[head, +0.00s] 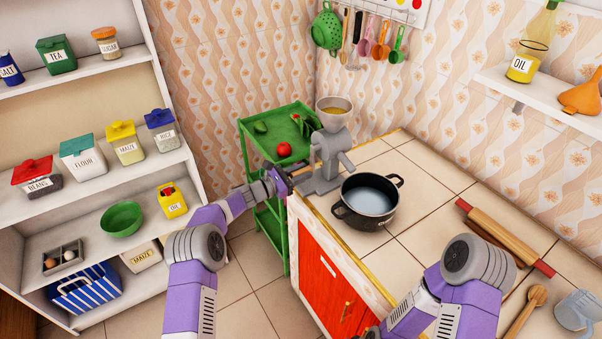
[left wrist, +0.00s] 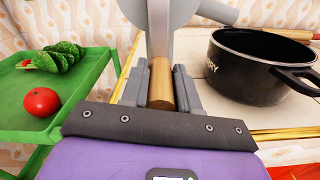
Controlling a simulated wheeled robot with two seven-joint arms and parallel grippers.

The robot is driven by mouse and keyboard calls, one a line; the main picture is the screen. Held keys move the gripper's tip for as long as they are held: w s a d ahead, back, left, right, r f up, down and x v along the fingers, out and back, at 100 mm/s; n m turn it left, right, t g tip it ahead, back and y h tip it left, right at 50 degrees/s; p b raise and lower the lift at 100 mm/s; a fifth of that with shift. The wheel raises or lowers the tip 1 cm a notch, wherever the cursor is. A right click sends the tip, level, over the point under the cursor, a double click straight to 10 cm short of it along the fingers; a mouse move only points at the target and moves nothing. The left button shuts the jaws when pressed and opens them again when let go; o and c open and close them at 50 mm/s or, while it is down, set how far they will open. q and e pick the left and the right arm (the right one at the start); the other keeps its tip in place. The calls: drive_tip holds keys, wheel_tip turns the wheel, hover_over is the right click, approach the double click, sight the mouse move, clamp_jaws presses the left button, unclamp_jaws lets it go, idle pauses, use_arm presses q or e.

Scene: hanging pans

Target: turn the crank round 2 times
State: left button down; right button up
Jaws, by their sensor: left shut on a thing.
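A grey hand grinder (head: 326,150) with a funnel hopper (head: 334,112) stands on the counter's left corner. Its crank has a wooden handle (left wrist: 161,84), which points toward me in the left wrist view. My left gripper (head: 287,180) is at the grinder's left side, shut on the crank handle; in the left wrist view its jaws (left wrist: 160,95) lie on both sides of the wood. The crank arm is mostly hidden behind the gripper in the head view. My right arm comes in at lower right; its gripper is out of frame.
A green trolley (head: 262,130) with a tomato (head: 284,149) is behind left. A rolling pin (head: 505,236) lies on the counter at right. Shelves (head: 100,188) with containers stand at far left.

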use_arm(q)
drive_tip(key=shift+w+a+f+m+b, duration=0.15)
drive_tip(key=shift+w+a+m+b, duration=0.2)
drive_tip(key=shift+b, duration=0.5)
drive_tip(key=m+b, duration=0.2)
drive_tip(key=b, duration=0.1)
drive_tip(key=shift+w+a, duration=0.25)
drive_tip(key=shift+w, duration=0.15)
drive_tip(key=shift+w+a+m+b, duration=0.15)
drive_tip(key=shift+w+m+b, duration=0.15)
drive_tip(key=shift+m, duration=0.15)
drive_tip(key=shift+w+a+r+m+b, duration=0.25)
drive_tip(key=shift+r+m+b, duration=0.15)
drive_tip(key=shift+m, duration=0.2)
drive_tip(key=shift+w+a+r+m, duration=0.2)
drive_tip(key=shift+w+m, duration=0.05)
drive_tip(key=shift+m, duration=0.3)
drive_tip(key=shift+w+a+r+m, duration=0.15)
drive_tip(key=shift+w+r+m, duration=0.1)
drive_tip(key=shift+m, duration=0.3)
drive_tip(key=c, duration=0.8)
unclamp_jaws()
drive_tip(key=shift+c, duration=0.2)
